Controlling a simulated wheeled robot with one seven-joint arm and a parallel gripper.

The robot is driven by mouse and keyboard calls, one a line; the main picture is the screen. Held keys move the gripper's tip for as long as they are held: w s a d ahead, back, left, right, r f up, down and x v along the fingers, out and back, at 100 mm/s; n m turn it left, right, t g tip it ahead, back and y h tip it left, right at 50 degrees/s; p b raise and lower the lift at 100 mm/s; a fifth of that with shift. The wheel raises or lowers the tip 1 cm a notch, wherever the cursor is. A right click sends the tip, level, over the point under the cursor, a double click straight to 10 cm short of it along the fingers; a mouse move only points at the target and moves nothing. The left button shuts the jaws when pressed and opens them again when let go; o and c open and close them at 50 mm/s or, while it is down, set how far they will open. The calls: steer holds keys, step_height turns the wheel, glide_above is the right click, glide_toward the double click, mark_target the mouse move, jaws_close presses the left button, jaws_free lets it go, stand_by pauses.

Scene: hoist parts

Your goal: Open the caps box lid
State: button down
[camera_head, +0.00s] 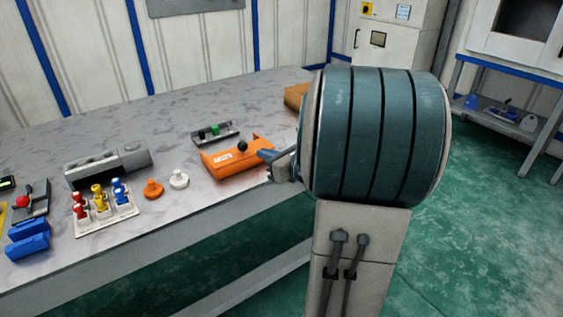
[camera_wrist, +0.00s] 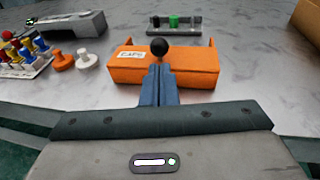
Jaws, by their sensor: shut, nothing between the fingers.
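The caps box is orange with a white "CAPS" label and stands on the grey marbled table; it shows in the head view (camera_head: 228,161) and the wrist view (camera_wrist: 190,75). Its lid looks closed. A black ball knob (camera_wrist: 158,46) stands up at the box, and it also shows in the head view (camera_head: 242,146). My gripper (camera_wrist: 158,70) is shut and empty, its fingertips just in front of the knob in the wrist view. I cannot tell whether they touch the box. In the head view my gripper (camera_head: 264,154) comes in from the right of the box.
Behind the box is a grey rack (camera_head: 214,132) with green and black pieces. To the left are an orange knob (camera_head: 153,189), a white knob (camera_head: 179,179), a tray (camera_head: 106,226) of coloured parts and a grey block (camera_head: 108,165). A brown box (camera_head: 296,95) stands behind my arm.

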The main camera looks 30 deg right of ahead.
mark_target(246, 147)
steer(key=shift+x, duration=2.7)
steer(key=shift+w+b, duration=0.15)
steer(key=shift+b, duration=0.2)
steer(key=w+b, duration=0.1)
steer(key=w, duration=0.4)
steer(key=shift+w+a, duration=0.1)
steer(key=shift+w, duration=0.2)
